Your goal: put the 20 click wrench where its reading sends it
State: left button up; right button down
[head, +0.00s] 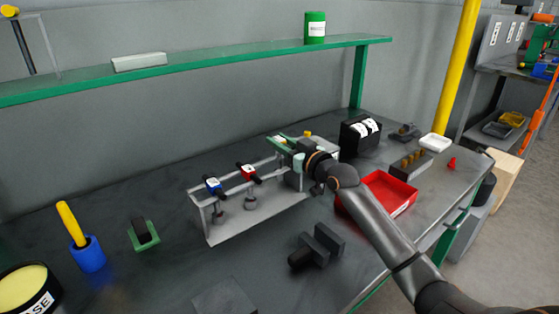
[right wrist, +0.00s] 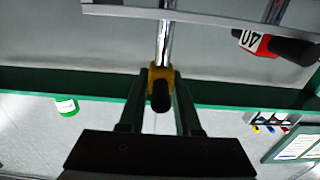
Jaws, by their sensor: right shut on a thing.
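My right gripper (head: 284,143) is at the right end of a grey rack (head: 225,225). In the right wrist view its two green fingers (right wrist: 160,78) are shut on a wrench with a yellow collar (right wrist: 153,74), a black grip end and a silver shaft. The shaft runs up to a rail of the rack; I cannot tell whether it is still seated. No reading shows on this wrench. A red wrench (head: 247,172) labelled 40 (right wrist: 258,42) and a blue wrench (head: 212,185) stand in the rack to the left. My left gripper is not in view.
A red tray (head: 402,190) lies right of the rack, partly behind my right arm. A black box with white labels (head: 350,143), a peg block (head: 410,168) and a white dish (head: 436,142) stand near it. A dark block (head: 318,247) lies in front. A green shelf (head: 200,67) runs above.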

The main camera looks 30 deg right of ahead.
aim_at(280, 158)
notch_tip(280, 158, down, 5)
jog(key=shift+r+b, duration=0.1)
jog(key=shift+b, duration=0.3)
jog(key=c, duration=0.6)
grip_release()
jog(key=s, duration=1.2)
jog(key=shift+d, duration=0.45)
